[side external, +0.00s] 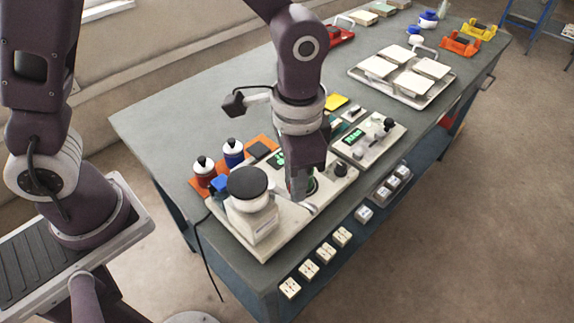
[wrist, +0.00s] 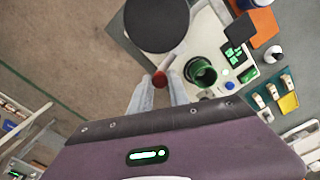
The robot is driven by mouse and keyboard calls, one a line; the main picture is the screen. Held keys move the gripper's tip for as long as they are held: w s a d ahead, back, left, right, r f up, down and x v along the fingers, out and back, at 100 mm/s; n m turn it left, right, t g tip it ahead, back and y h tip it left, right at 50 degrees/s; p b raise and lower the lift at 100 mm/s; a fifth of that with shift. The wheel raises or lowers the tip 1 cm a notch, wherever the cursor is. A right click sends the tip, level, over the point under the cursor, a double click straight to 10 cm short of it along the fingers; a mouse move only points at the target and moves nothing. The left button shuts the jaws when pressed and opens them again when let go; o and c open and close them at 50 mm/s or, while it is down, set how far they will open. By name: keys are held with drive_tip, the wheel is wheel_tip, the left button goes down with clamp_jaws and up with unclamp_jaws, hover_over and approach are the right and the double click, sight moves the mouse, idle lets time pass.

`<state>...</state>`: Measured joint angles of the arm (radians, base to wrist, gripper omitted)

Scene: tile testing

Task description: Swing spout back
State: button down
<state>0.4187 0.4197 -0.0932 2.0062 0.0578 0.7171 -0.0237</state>
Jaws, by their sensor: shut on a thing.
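The dispenser (side external: 254,220) is a white body with a round black lid (side external: 248,181); it stands on a pale base plate near the table's front left corner. In the wrist view the lid (wrist: 157,22) is at the top. A thin pale spout (wrist: 170,62) runs from beneath it to a red end (wrist: 160,78). My gripper (wrist: 161,84) is shut on this red end, one finger on each side. In the side view my gripper (side external: 298,190) is low, right of the dispenser, and hides most of the spout. A green-lit round cup (wrist: 201,73) is right of the fingers.
A second device with a green display (side external: 353,136) is to the right. Several small white blocks (side external: 325,252) line the front edge. A tray of tiles (side external: 440,92) lies farther back.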

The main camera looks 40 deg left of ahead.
drive_tip(key=shift+s+d, duration=0.1)
drive_tip(key=shift+s, duration=0.65)
drive_tip(key=c, duration=1.2)
unclamp_jaws()
drive_tip(key=shift+c, duration=0.2)
drive_tip(key=shift+r, duration=0.1)
wheel_tip(320, 180, up, 6)
drive_tip(key=shift+f, duration=0.1)
